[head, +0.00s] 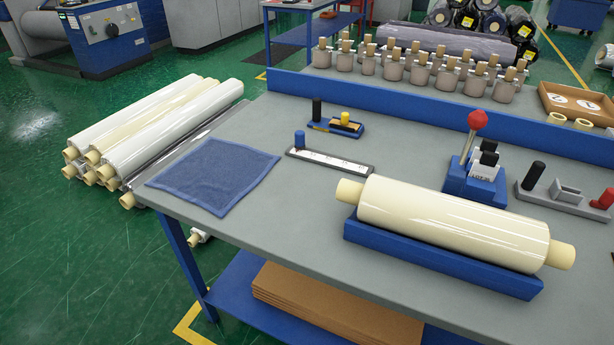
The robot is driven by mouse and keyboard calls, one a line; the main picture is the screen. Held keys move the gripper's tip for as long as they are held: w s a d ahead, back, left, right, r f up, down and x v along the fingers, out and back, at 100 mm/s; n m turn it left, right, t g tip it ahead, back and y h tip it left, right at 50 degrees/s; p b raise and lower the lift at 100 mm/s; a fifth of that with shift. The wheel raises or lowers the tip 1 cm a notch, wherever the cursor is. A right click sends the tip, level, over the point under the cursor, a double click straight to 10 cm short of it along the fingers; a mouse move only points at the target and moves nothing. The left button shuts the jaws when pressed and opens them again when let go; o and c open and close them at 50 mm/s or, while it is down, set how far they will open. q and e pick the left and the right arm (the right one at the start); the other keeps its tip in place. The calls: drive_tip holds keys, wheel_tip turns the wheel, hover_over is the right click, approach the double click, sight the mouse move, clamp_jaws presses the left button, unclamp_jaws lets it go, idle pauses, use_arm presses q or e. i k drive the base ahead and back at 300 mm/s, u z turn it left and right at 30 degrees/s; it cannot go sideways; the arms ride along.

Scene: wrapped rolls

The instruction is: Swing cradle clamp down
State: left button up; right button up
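A cream wrapped roll (452,222) lies in a long blue cradle (437,262) at the right of the grey table. Its core ends stick out at both sides. Behind the cradle stands a blue block (474,184) with a metal lever topped by a red knob (477,119); this looks like the cradle clamp. The lever points up, tilted slightly. No part of the clamp visibly touches the roll. Neither of my grippers is in view.
A blue cloth (215,179), a white-faced strip tool (330,161) and a small blue-and-yellow tool (336,125) lie left of the cradle. A grey fixture with black and red posts (565,195) stands at the right. A raised blue ledge (400,102) runs along the back.

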sight(477, 120)
drive_tip(key=u, duration=2.45)
drive_tip(key=k, duration=1.2)
drive_tip(key=z, duration=2.05)
